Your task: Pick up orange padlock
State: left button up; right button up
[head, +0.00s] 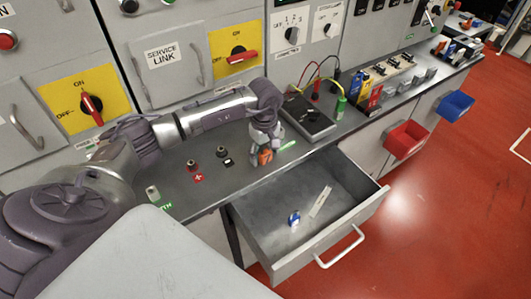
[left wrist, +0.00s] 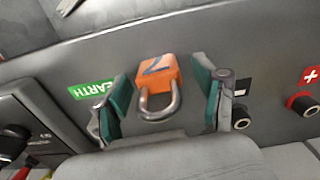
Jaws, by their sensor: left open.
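The orange padlock (left wrist: 158,76) lies on the grey bench top, its metal shackle toward my wrist in the left wrist view. In the head view the padlock (head: 265,155) is partly hidden by my left gripper (head: 264,148). In the left wrist view my left gripper (left wrist: 162,108) is open, with one green-padded finger on each side of the padlock. The shackle is between the fingers, and a gap shows on both sides. My right gripper is not in view.
An open drawer (head: 250,225) with a blue padlock (head: 294,219) inside juts out below the bench. A dark meter box (head: 308,118) with cables stands right of the gripper. Red and black terminals (head: 192,165) are to the left. Red and blue bins hang at the right.

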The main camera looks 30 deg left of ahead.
pick_arm(q)
jog(key=c, duration=1.3)
jog(key=shift+r, duration=0.1)
